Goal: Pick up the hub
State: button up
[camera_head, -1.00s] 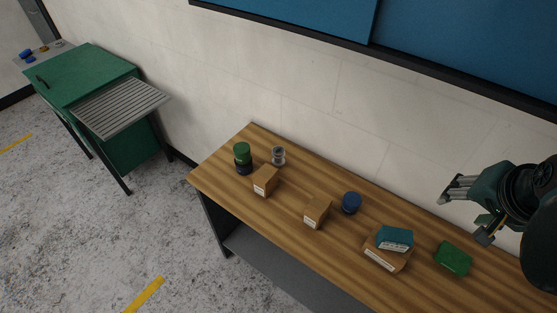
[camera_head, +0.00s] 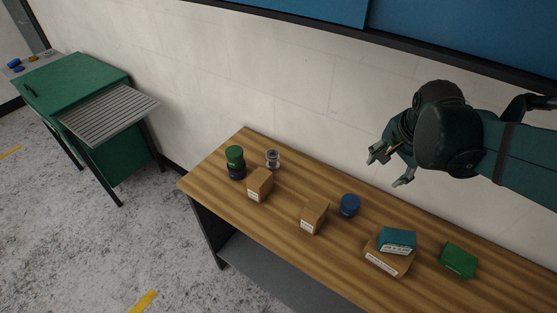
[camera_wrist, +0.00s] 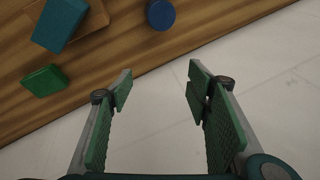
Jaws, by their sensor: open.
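The hub appears to be the small silver, spool-shaped metal part (camera_head: 272,159) standing near the back left of the wooden table in the head view. It stands just right of a green and dark round stack (camera_head: 236,162). My gripper (camera_head: 388,168) is open and empty, above the back edge of the table, well to the right of the hub. In the wrist view my gripper (camera_wrist: 160,84) has its two fingers wide apart with nothing between them. The hub does not show in the wrist view.
The wooden table (camera_head: 285,224) also bears two cardboard boxes (camera_head: 260,184) (camera_head: 314,215), a blue round part (camera_head: 349,205), a teal box (camera_head: 397,240) on a flat carton (camera_head: 389,262) and a green box (camera_head: 458,260). The wall (camera_head: 300,110) stands close behind.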

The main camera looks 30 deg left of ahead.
jog(key=w+a+f+m+g+p, duration=0.1)
jog(key=a+f+m, duration=0.15)
jog(key=a, duration=0.75)
jog(key=w+a+f+m+g, duration=0.15)
jog(key=a+f, duration=0.25)
jog(key=a, duration=0.7)
jog(key=m+h+p, duration=0.3)
jog(key=m+p, duration=0.4)
send_near(272, 153)
jog(key=shift+g, duration=0.35)
jog(key=f, duration=0.3)
jog(key=w+f, duration=0.1)
jog(key=f, duration=0.1)
jog(key=shift+d+f, duration=0.35)
jog(key=shift+d, duration=0.05)
jog(key=shift+s+a, duration=0.1)
jog(key=shift+f, duration=0.1)
jog(key=shift+d+f, duration=0.2)
jog(key=shift+f, duration=1.05)
jog(key=shift+d+f+p, duration=0.15)
jog(key=shift+f, duration=1.15)
jog(key=shift+d+f+p, duration=0.1)
jog(key=shift+f+p, duration=0.05)
jog(key=shift+f, duration=1.15)
